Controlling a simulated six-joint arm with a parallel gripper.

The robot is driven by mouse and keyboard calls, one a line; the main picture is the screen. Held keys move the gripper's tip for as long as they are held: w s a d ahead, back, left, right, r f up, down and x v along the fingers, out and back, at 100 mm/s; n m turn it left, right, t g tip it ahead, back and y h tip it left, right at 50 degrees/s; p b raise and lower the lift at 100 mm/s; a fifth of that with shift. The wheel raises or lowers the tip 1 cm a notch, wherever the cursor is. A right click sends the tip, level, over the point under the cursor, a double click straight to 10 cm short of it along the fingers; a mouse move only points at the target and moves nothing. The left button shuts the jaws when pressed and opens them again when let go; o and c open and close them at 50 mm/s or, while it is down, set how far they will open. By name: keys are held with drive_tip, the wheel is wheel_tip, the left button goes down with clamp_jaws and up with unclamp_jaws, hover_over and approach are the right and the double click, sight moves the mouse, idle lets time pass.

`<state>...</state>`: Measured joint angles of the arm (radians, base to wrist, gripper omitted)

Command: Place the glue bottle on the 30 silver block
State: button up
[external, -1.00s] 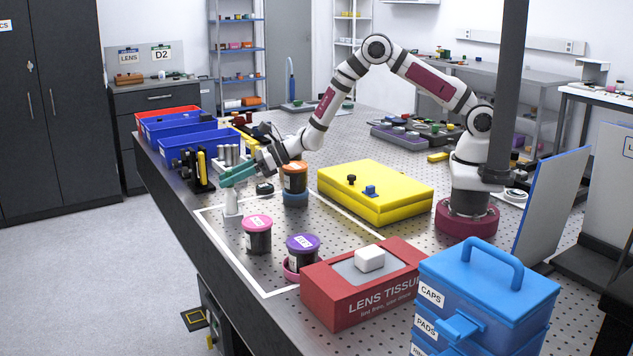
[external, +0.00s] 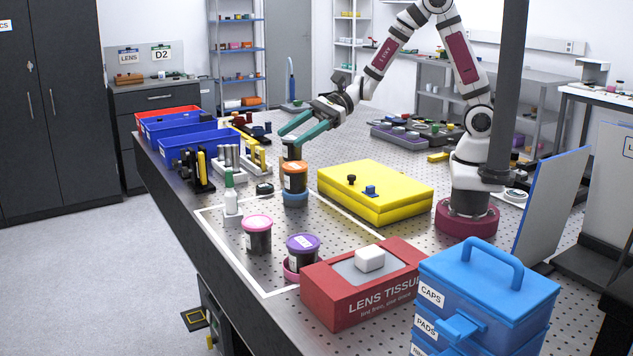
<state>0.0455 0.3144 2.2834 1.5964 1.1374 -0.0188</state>
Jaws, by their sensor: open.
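The glue bottle (external: 231,201), white with a green tip, stands upright on a small light grey block (external: 233,217) inside the white-outlined area. The block's number cannot be read. My gripper (external: 287,133), with teal fingers, is open and raised to the right of the bottle and farther back, apart from it. In the picture its fingertips overlap a dark jar (external: 291,150) behind an orange-banded jar (external: 295,176); I cannot tell whether they touch it.
A pink-lidded jar (external: 257,223) and a purple-lidded jar (external: 303,245) stand in front of the bottle. A yellow case (external: 375,190) lies to the right. Blue bins (external: 195,147) and a holder with silver cylinders (external: 228,160) stand behind. A red tissue box (external: 350,300) is at the front.

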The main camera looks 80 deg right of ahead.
drive_tip(key=s+r+n+g+h, duration=0.15)
drive_tip(key=s+n+g, duration=0.75)
drive_tip(key=s, duration=0.9)
drive_tip(key=s+d+f+n+h, duration=0.3)
drive_tip(key=s+d+n+h, duration=0.4)
drive_tip(key=s+d, duration=0.4)
drive_tip(key=shift+d+n+h, duration=0.4)
drive_tip(key=shift+d+h, duration=0.05)
drive_tip(key=shift+d, duration=0.2)
drive_tip(key=shift+f, duration=0.1)
